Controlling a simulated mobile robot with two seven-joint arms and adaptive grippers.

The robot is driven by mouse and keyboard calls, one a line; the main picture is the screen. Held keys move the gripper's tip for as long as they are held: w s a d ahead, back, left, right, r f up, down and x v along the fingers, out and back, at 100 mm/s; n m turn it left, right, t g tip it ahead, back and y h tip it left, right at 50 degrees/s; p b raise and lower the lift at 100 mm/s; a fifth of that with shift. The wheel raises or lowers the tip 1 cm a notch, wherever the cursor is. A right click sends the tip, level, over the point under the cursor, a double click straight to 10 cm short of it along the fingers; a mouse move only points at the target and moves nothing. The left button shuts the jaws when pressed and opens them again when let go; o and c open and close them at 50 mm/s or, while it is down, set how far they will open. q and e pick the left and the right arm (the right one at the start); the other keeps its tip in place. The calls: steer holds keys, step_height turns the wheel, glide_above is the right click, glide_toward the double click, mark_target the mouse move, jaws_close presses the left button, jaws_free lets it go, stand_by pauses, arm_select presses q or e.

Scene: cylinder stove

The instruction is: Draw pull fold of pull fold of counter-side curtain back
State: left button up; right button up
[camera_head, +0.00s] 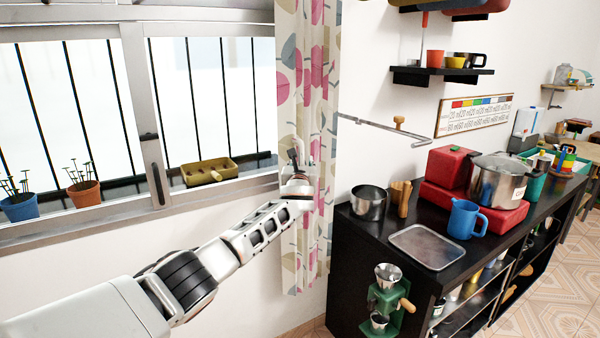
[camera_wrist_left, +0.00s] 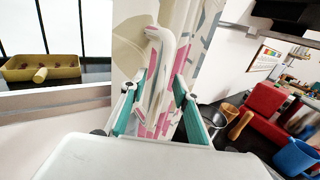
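The counter-side curtain (camera_head: 318,215), white with pink, grey and beige leaf shapes, hangs at the right end of the window, beside the black counter. It also fills the middle of the left wrist view (camera_wrist_left: 192,45). Its pull fold (camera_wrist_left: 157,62), a raised white and pink fold, stands out toward my left gripper. My left gripper (camera_head: 300,172) is at the curtain, around mid-height. In the wrist view its two teal-padded fingers (camera_wrist_left: 157,95) are apart, one on each side of the fold, with visible gaps. Contact deeper in is hidden. My right gripper is not in view.
The black counter (camera_head: 352,230) stands right of the curtain with a pot (camera_head: 369,202), a blue jug (camera_head: 466,218) and a metal tray (camera_head: 428,246). A metal rod (camera_head: 385,127) sticks out from the wall. The windowsill (camera_head: 130,221) with pots runs left.

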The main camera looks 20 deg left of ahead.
arm_select(q)
steer(key=v, duration=1.1)
steer(key=shift+s, duration=0.2)
steer(key=shift+a, duration=0.1)
steer(key=s+d+f+n+g+h, duration=0.15)
steer(key=s+d+f+n, duration=0.35)
steer(key=f, duration=0.6)
steer(key=s+f+n+g+h, duration=0.1)
steer(key=s+f+n+h, duration=0.2)
steer(key=s+f, duration=0.55)
steer(key=s+d+f+n+g+h, duration=0.25)
steer(key=s+f+n, duration=0.2)
steer(key=f, duration=0.85)
steer(key=s+f+n, duration=0.4)
steer(key=s+n, duration=0.1)
steer(key=s, duration=0.5)
steer(key=s+f+n+g, duration=0.1)
steer(key=s+f+n, duration=0.3)
steer(key=s, duration=0.6)
steer(key=s+f+n, duration=0.4)
steer(key=s+n, duration=0.3)
steer(key=s, duration=0.3)
steer(key=shift+s+g+h, duration=0.2)
steer(key=shift+g+h, duration=0.1)
steer(key=shift+h, duration=0.1)
